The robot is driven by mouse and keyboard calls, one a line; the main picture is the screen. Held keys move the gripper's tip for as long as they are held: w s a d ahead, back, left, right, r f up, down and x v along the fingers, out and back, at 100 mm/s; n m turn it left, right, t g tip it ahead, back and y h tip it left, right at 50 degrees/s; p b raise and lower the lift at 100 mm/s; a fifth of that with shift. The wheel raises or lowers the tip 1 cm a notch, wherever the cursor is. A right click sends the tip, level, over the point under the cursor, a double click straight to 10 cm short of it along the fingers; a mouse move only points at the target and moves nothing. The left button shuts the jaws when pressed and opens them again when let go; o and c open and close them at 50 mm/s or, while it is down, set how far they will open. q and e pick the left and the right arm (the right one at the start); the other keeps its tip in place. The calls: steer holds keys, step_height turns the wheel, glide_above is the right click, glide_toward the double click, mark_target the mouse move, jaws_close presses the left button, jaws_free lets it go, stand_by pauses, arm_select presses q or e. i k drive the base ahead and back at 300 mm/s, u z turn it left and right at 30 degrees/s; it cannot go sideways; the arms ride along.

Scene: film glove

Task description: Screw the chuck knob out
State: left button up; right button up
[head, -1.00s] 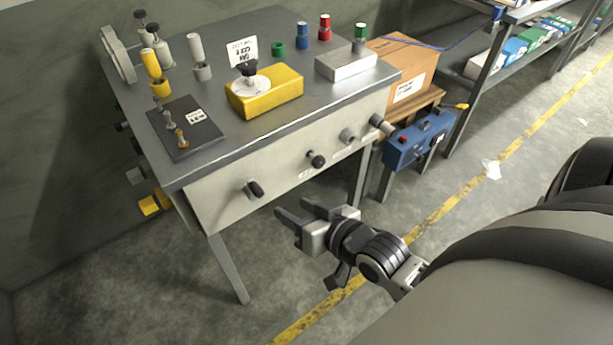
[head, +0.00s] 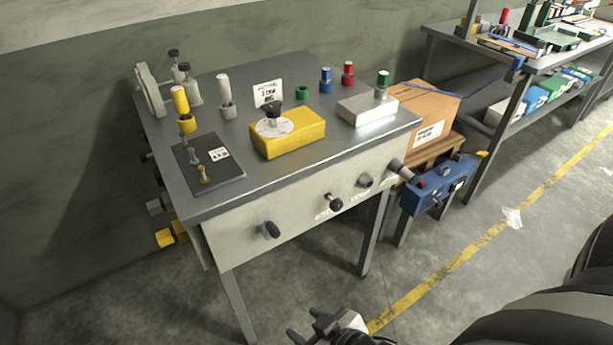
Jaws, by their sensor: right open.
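The workbench (head: 225,190) has several knobs, and I cannot tell for sure which one is the chuck knob. A black knob (head: 271,230) sticks out of the front panel (head: 235,240) at the left. A yellow block (head: 300,138) on the top carries a white dial with a black knob (head: 273,108). My right gripper (head: 302,325) is open and empty at the bottom edge, below and apart from the panel. My left gripper is out of view.
A black plate (head: 222,178) with small levers, coloured cylinders and a grey block (head: 365,108) stand on the bench. A cardboard box (head: 418,100) and a blue box (head: 440,188) are at its right. A shelf (head: 470,140) stands farther right. The floor before the bench is clear.

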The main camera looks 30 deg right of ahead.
mark_target(336, 204)
steer(key=z, duration=1.2)
